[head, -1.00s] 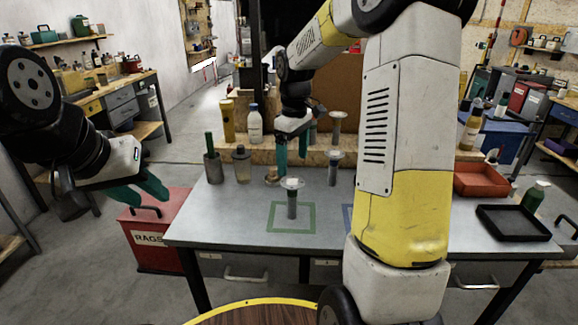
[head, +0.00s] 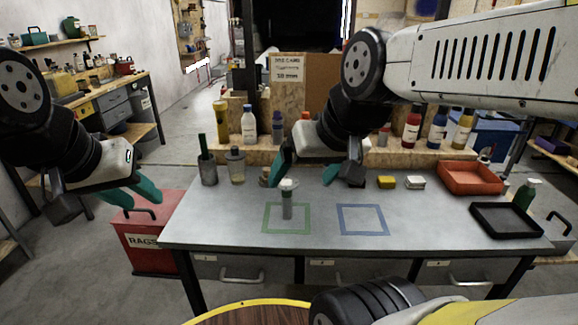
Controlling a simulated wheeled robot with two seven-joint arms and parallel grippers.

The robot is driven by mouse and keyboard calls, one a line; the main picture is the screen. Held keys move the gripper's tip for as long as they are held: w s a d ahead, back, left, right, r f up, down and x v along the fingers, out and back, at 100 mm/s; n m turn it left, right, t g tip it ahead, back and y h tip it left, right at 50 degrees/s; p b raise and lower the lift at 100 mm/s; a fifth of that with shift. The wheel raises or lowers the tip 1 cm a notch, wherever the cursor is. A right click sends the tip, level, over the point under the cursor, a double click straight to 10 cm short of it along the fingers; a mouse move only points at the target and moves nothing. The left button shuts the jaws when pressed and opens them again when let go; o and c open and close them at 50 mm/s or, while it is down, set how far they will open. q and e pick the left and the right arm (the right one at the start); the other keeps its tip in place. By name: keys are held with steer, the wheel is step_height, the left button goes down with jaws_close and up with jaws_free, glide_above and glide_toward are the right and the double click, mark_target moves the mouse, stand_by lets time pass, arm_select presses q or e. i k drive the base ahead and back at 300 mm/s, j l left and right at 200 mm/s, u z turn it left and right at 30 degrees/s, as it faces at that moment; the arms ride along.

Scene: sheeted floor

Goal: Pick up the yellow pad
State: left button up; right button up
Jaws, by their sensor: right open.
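The yellow pad (head: 386,182) is a small block lying on the grey table top, right of my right gripper and left of a white pad (head: 415,182). My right gripper (head: 300,180) is open, with teal fingers apart, low over the table behind the green square outline. It is left of the yellow pad and does not touch it. A grey post with a disc top (head: 287,203) stands close in front of its fingers. My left gripper (head: 145,199) hangs left of the table over the red box, its teal fingers apart and empty.
A red tray (head: 471,190) and a black tray (head: 508,235) sit at the table's right. A blue square outline (head: 362,233) is bare. Several bottles stand on the wooden ledge (head: 395,158) at the back. A red bin (head: 140,262) stands on the floor left.

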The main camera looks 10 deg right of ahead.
mark_target(383, 182)
steer(key=z, duration=1.35)
steer(key=u, duration=0.85)
steer(key=i+l+u, duration=0.15)
steer(key=l+u, duration=0.25)
steer(key=l, duration=0.25)
steer(key=l+u, duration=0.45)
steer(key=l, duration=0.9)
